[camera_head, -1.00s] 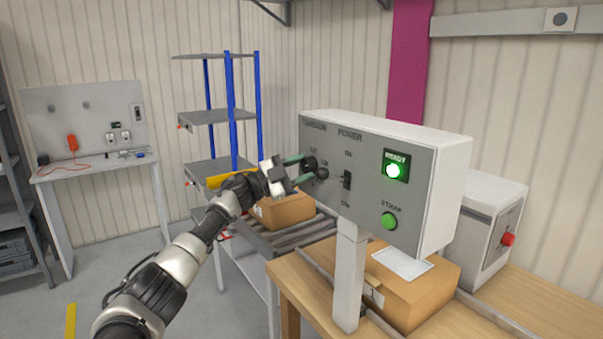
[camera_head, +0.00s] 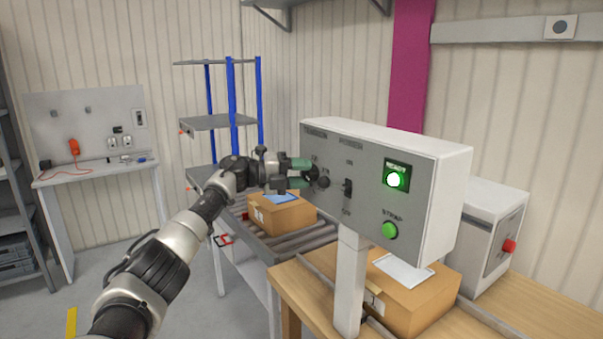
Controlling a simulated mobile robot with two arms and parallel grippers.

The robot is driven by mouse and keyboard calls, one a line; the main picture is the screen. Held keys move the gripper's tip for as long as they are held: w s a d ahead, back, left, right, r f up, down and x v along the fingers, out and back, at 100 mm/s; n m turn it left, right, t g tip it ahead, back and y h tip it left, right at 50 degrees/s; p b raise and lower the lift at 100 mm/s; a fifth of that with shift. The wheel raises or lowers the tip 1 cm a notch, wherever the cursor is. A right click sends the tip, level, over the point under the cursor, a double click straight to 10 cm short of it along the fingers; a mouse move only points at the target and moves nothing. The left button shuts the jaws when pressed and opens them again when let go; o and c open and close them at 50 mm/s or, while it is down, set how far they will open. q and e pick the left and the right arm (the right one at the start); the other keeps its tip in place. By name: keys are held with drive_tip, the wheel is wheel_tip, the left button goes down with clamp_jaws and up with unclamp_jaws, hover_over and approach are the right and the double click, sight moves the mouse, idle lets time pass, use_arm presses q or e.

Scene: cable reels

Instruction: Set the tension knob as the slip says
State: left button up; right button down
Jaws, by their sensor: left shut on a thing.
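The tension knob (camera_head: 323,182) is a small dark knob at the left end of the grey control panel (camera_head: 372,220). My left gripper (camera_head: 307,173) is at it from the left, with its green-tipped fingers closed around the knob, which they partly hide. The knob's setting and its scale marks are too small to read. A white slip (camera_head: 403,272) lies on a carton below the panel, and any writing on it cannot be read. My right gripper is not in view.
Right of the knob are a black toggle switch (camera_head: 348,188), a lit green lamp (camera_head: 396,178) and a green button (camera_head: 390,230). A carton (camera_head: 425,300) sits under the panel. Another carton (camera_head: 280,216) with a blue sheet sits on rollers behind my arm.

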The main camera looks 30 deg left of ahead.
use_arm(q)
drive_tip(key=shift+r+m+g+y+p, duration=0.1)
drive_tip(key=shift+m+g+y+p, duration=0.6)
drive_tip(key=shift+m, duration=1.1)
drive_tip(key=shift+t+y, duration=0.3)
drive_tip(key=shift+d, duration=0.1)
drive_tip(key=o, duration=0.9)
drive_tip(key=shift+b, duration=0.3)
